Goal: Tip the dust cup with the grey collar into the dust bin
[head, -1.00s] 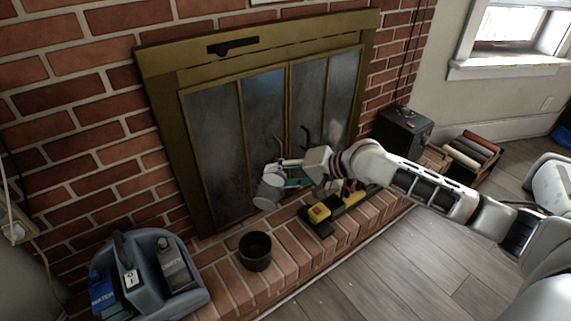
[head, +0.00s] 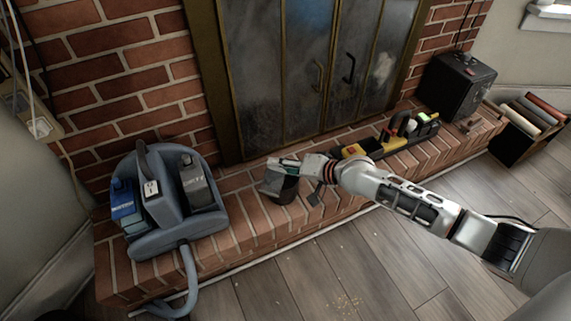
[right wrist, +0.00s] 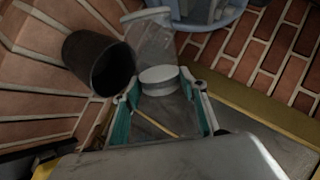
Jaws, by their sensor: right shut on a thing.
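The clear dust cup (right wrist: 152,42) with a pale grey collar (right wrist: 147,14) is held tilted in my right gripper (right wrist: 160,108). The fingers are shut around its pale round end (right wrist: 158,76). In the head view, the cup (head: 271,183) hangs from my right gripper (head: 290,163) at the near side of the fireplace. The dust bin (head: 288,190) is a dark open cylinder on the brick hearth, partly hidden behind the cup and gripper. In the right wrist view the bin (right wrist: 98,64) is left of the cup. I cannot tell whether they touch. My left gripper is not in view.
A blue-grey caddy-like machine (head: 172,200) with bottles and a hose stands left on the hearth (head: 240,225). A yellow and black tool (head: 385,140) lies to the right, before a black box (head: 457,86). Glass fireplace doors (head: 265,85) are behind. The wooden floor is mostly clear.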

